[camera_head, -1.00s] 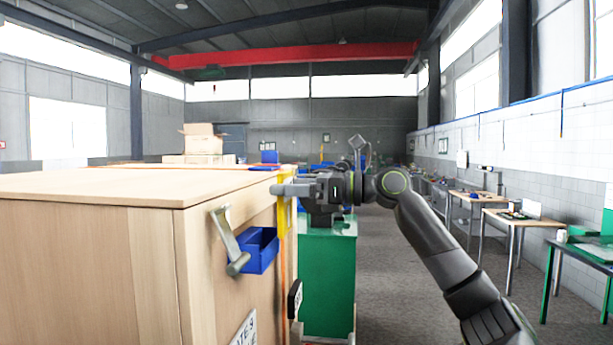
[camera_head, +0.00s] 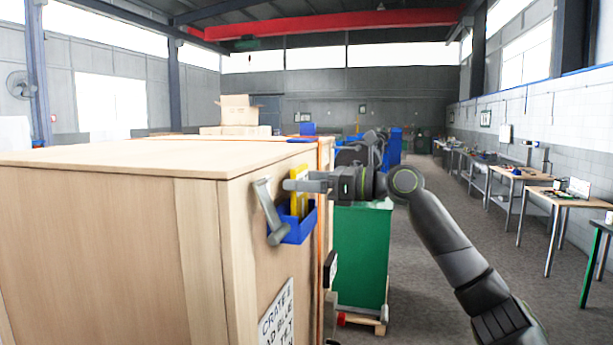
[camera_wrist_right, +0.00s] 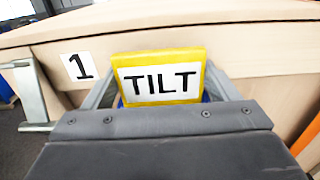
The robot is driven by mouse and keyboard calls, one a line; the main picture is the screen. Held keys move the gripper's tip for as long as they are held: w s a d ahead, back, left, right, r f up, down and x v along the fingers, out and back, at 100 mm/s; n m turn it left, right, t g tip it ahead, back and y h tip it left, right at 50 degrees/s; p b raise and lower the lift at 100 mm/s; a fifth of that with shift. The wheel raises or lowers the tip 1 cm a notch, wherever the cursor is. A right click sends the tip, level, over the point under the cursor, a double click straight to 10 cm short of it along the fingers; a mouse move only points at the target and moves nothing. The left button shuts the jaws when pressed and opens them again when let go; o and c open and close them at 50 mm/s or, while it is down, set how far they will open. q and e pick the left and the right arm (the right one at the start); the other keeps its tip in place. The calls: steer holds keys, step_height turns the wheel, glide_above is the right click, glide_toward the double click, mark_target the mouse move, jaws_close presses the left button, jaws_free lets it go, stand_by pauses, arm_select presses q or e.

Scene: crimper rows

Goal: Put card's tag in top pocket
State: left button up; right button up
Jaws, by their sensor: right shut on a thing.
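My right gripper (camera_head: 300,186) is shut on a yellow tag (camera_head: 299,178), held upright close to the crate's face. In the right wrist view the tag (camera_wrist_right: 160,80) reads TILT. A blue pocket (camera_head: 299,232) is fixed high on the wooden crate (camera_head: 110,235). The tag's lower end overlaps the pocket's mouth in the head view; I cannot tell how deep it sits. Bits of blue show beside the tag in the wrist view. A white card (camera_head: 276,318) with black writing, starting CRATE 1, is lower on the crate, partly cut off. My left gripper is out of view.
A grey metal handle (camera_head: 270,212) stands out just left of the pocket. An orange strap (camera_head: 321,225) runs down the crate to the right. A green cabinet (camera_head: 360,260) stands beyond. Benches (camera_head: 520,175) line the right wall; the aisle floor is clear.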

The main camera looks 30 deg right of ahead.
steer(key=shift+a+f, duration=0.1)
steer(key=shift+f, duration=0.3)
steer(key=shift+f, duration=0.25)
steer(key=o, duration=1.1)
steer(key=shift+b, duration=0.3)
steer(key=shift+b+v, duration=6.35)
steer(key=shift+v, duration=2.4)
